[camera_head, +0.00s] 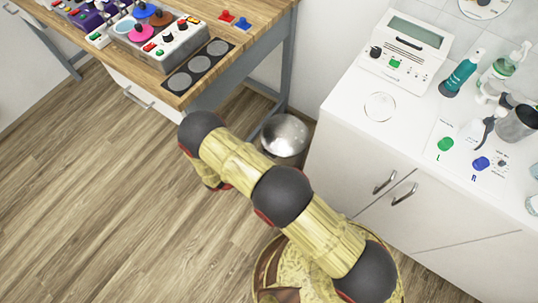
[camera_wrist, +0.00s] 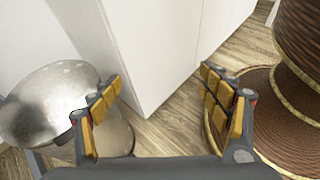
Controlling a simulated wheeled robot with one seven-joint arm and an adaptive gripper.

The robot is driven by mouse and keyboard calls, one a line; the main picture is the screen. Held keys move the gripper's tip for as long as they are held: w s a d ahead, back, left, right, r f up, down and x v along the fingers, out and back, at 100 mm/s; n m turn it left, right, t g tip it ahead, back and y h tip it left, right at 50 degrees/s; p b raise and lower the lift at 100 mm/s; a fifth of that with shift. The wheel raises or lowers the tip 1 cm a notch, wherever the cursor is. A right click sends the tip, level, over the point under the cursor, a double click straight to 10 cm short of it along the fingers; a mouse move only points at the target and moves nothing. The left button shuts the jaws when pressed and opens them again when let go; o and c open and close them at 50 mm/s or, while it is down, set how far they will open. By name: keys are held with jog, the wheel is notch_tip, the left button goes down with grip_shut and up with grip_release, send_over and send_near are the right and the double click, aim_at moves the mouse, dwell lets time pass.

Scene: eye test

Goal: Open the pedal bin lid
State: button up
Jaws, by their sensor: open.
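The pedal bin (camera_head: 284,136) is a round, shiny metal bin with a domed lid. It stands on the floor between the wooden table and the white cabinet, and its lid looks down. In the wrist view the bin (camera_wrist: 45,100) is at the left, partly behind the left finger, and its pedal cannot be made out. My gripper (camera_wrist: 160,95) is open with nothing between its fingers. The bin lies beyond and left of the fingers, and I cannot tell whether they touch. In the head view my arm hides most of the gripper.
The white cabinet (camera_head: 345,140) stands right of the bin; its corner (camera_wrist: 145,100) lies ahead between my fingers. The wooden table (camera_head: 235,12) with control panels stands left. Bottles and devices are on the cabinet top. Wooden floor (camera_head: 90,200) is clear at the left.

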jog(key=w+a+f+n+t, duration=0.1)
jog(key=w+f+n+t, duration=0.25)
jog(key=f, duration=0.35)
jog(key=w+f+n+t, duration=0.2)
jog(key=f+n+t, duration=0.25)
jog(key=f, duration=0.25)
jog(key=w+a+r+n+t+y, duration=0.2)
jog(key=w+a+r+t, duration=0.1)
jog(key=w+a+t, duration=0.25)
jog(key=shift+g, duration=0.45)
jog(key=x, duration=0.2)
jog(key=b+x, duration=0.1)
jog(key=x, duration=0.2)
jog(key=b+x, duration=0.1)
jog(key=x, duration=0.1)
jog(key=shift+w+a, duration=0.3)
jog(key=shift+w, duration=0.15)
jog(key=shift+c, duration=0.2)
jog(key=c, duration=1.7)
